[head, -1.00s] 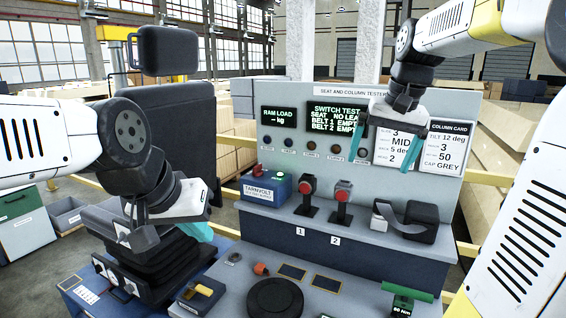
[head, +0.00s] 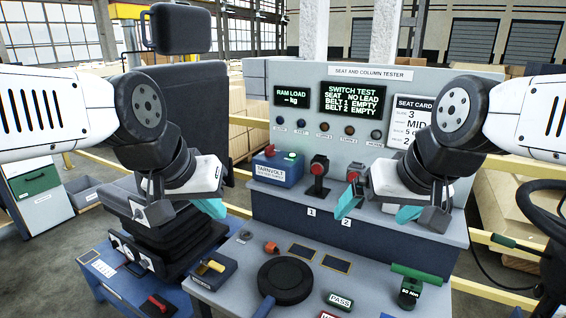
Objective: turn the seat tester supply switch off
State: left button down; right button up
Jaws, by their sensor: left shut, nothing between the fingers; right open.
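The blue-and-white Tarnvolt supply box (head: 277,171) stands at the left end of the tester's ledge. A small red switch (head: 270,150) sits on its top; its exact position is too small to tell. My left gripper (head: 212,208), with teal fingertips, is shut and empty, left of and nearer than the box, in front of the black seat. My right gripper (head: 427,207) is open and empty over the right part of the ledge. It hides part of the tester's right side.
Two red-topped stands, numbered 1 (head: 318,172) and 2 (head: 350,180), stand right of the supply box. The lower bench holds a black round pad (head: 285,279), a yellow-handled device (head: 212,268) and a green-handled tool (head: 410,290). A steering wheel (head: 535,222) is at the right.

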aim_at(270, 151)
jog(key=j+u, duration=0.1)
jog(key=j, duration=0.3)
jog(key=i+j+u, duration=0.15)
jog(key=j, duration=0.3)
jog(key=i+j+u, duration=0.15)
jog(key=i+j, duration=0.25)
